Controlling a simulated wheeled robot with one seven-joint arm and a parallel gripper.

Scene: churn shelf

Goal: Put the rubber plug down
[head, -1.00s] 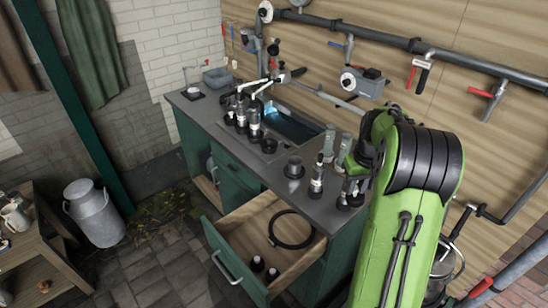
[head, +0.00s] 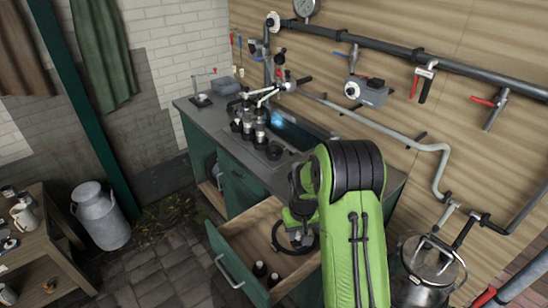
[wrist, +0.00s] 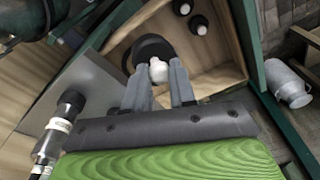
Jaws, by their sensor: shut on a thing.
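My gripper (wrist: 159,88) points down over the open wooden drawer. It is shut on the rubber plug (wrist: 158,70), of which a pale rounded part shows between the fingertips in the wrist view. A dark round shape lies just beyond it; I cannot tell whether it is part of the plug or the black ring seen earlier in the drawer. In the head view my gripper (head: 300,236) is over the right part of the drawer (head: 236,268), and my arm hides the plug. I cannot tell whether the plug touches the drawer floor.
Two small dark bottles with white tops (head: 260,269) stand near the drawer's front, also in the wrist view (wrist: 197,24). The grey countertop (head: 205,122) above holds several dark fittings and a sink. A pipe (head: 440,180) runs along the wall. A milk churn (head: 98,215) stands left.

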